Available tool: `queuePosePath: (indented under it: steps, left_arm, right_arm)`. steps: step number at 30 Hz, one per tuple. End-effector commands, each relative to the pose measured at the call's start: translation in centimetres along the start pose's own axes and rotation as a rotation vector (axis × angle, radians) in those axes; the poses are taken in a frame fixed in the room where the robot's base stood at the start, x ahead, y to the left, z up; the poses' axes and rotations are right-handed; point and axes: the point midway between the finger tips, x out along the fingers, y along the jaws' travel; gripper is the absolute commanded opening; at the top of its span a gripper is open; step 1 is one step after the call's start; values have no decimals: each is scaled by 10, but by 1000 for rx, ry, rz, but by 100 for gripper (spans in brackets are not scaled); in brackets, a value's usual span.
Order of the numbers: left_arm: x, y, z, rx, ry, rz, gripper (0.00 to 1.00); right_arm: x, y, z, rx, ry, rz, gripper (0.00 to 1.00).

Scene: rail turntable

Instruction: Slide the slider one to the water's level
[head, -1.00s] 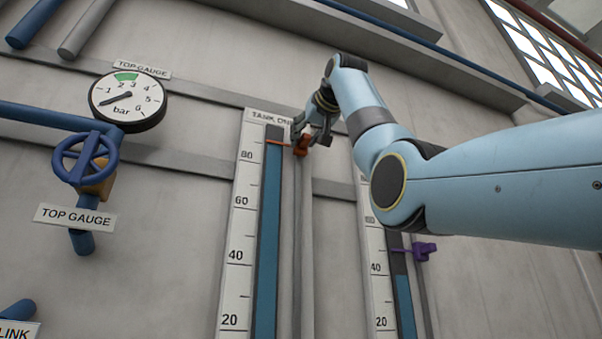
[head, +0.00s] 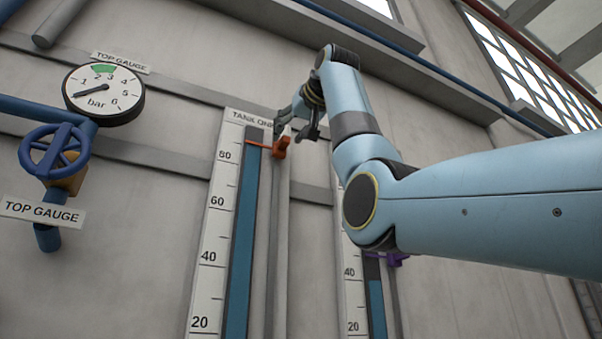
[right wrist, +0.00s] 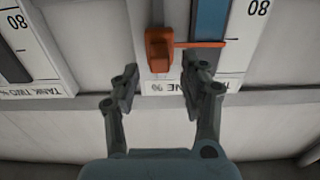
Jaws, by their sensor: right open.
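Slider one is the orange block (head: 281,148) on the rail right of the tank one gauge (head: 214,220), near its top. Its thin pointer reaches left across the tube, a little above the 80 mark. The blue water (head: 243,220) ends at about the pointer, with dark tube above. The right wrist view shows the slider (right wrist: 158,48) upside down, its pointer at the border of blue and dark. My right gripper (head: 296,136) is open and empty. In the right wrist view its fingers (right wrist: 160,85) stand apart, with the slider beyond them. My left gripper is out of view.
The tank two gauge (head: 352,290) with a purple slider (head: 396,260) stands to the right, partly behind my right arm. A round top gauge (head: 103,93) and a blue valve wheel (head: 54,151) are at left. Horizontal wall rails cross behind.

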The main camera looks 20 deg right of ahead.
Motion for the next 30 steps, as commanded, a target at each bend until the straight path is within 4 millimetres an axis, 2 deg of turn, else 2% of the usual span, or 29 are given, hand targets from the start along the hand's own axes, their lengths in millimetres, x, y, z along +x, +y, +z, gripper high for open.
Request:
queuePosePath:
  steps: [1, 6, 12, 17, 30]
  left_arm:
    - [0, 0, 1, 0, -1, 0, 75]
    - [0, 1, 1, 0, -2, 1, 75]
    - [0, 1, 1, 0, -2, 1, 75]
    - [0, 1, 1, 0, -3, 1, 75]
    - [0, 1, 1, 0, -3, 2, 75]
  right_arm:
    - [-13, 0, -2, 0, 7, 0, 44]
    - [-51, 0, -1, 0, 5, 0, 44]
    - [-79, 0, 0, 0, 2, 0, 44]
    - [-85, 0, 0, 0, 0, 0, 44]
    - [-85, 0, 0, 0, 0, 0, 44]
